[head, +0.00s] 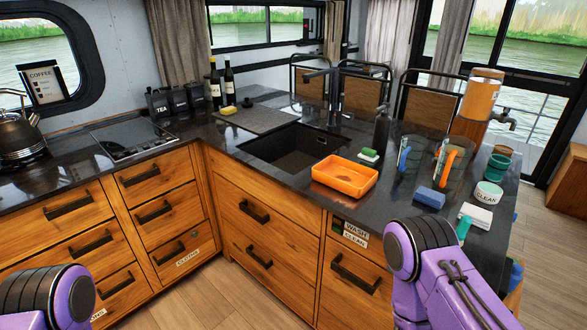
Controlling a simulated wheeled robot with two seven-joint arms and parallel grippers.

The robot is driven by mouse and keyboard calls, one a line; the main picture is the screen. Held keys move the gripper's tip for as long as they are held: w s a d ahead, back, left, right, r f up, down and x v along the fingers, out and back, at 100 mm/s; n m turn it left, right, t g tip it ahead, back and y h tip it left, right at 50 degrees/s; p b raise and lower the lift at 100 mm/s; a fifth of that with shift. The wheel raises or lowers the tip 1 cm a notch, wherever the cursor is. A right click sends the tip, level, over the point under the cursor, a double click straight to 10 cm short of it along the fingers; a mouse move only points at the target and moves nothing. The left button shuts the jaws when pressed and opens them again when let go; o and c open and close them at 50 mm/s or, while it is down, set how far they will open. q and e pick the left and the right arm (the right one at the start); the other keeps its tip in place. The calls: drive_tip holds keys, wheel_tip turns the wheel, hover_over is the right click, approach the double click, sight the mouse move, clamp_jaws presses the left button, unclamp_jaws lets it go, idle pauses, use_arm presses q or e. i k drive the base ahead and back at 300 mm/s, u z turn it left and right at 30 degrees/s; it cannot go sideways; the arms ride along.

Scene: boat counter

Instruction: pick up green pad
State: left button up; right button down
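A small pad with a green top and a white edge (369,154) lies on the dark counter (407,170). It is just behind the orange tray (345,193), to the right of the sink. Nothing touches it from above. My purple arm parts show at the lower left and lower right edges, but neither gripper's fingers can be seen.
A blue sponge (429,197), clear containers with brushes (452,160), a round white "CLEAN" container (488,193) and a white block (475,215) stand right of the tray. The sink (290,148) is open.

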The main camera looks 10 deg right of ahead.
sight(369, 155)
drive_tip(key=u, duration=0.1)
drive_tip(key=i, duration=0.9)
drive_tip(key=z, duration=0.4)
